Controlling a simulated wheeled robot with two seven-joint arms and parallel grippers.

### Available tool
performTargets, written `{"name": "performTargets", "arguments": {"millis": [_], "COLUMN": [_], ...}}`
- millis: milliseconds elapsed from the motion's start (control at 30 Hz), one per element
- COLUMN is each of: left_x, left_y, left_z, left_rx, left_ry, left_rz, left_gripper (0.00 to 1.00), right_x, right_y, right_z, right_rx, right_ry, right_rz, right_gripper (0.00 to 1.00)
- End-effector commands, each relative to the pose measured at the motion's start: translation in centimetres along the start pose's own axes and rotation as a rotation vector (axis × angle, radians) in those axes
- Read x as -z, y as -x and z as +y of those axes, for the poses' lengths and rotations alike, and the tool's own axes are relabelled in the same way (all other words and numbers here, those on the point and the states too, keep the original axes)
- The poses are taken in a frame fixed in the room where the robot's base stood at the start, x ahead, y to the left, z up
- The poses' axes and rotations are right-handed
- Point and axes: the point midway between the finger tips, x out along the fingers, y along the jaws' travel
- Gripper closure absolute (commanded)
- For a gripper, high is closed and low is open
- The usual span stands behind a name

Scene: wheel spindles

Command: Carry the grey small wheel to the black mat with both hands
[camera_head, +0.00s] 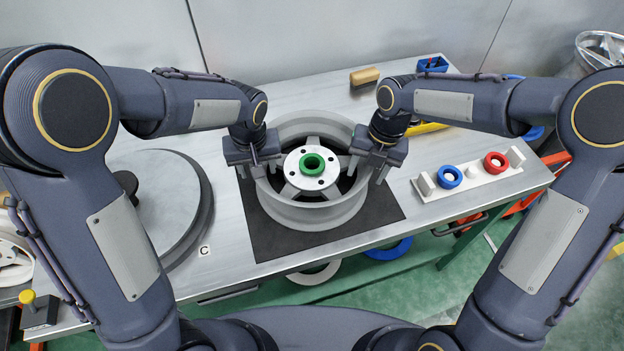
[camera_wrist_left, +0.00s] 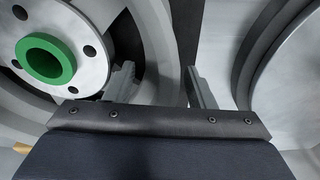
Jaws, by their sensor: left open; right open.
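The grey small wheel (camera_head: 307,212) lies flat on the black mat (camera_head: 262,236) on the metal table, with a green ring (camera_head: 312,163) at its hub. My left gripper (camera_head: 262,172) is open at the wheel's left rim. In the left wrist view the wheel (camera_wrist_left: 160,50) shows at the left, and the left gripper's fingers (camera_wrist_left: 160,88) stand apart with the rim wall between them. My right gripper (camera_head: 368,172) is open at the wheel's right rim. Whether the fingers touch the rim I cannot tell.
A large grey disc (camera_head: 165,215) lies left of the mat. A white holder (camera_head: 470,180) with a blue ring (camera_head: 450,177) and a red ring (camera_head: 496,162) stands to the right. A brown block (camera_head: 364,78) lies at the back. Bare table shows right of the mat.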

Motion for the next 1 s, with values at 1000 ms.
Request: {"name": "performTargets", "arguments": {"millis": [1000], "left_x": [0.0], "left_y": [12.1], "left_z": [0.0], "left_rx": [0.0], "left_ry": [0.0], "left_rz": [0.0], "left_gripper": [0.51], "right_x": [-0.1], "right_y": [1.3], "right_z": [0.0], "right_rx": [-0.001], "right_ry": [-0.001], "right_rz": [-0.003], "right_gripper": [0.5]}}
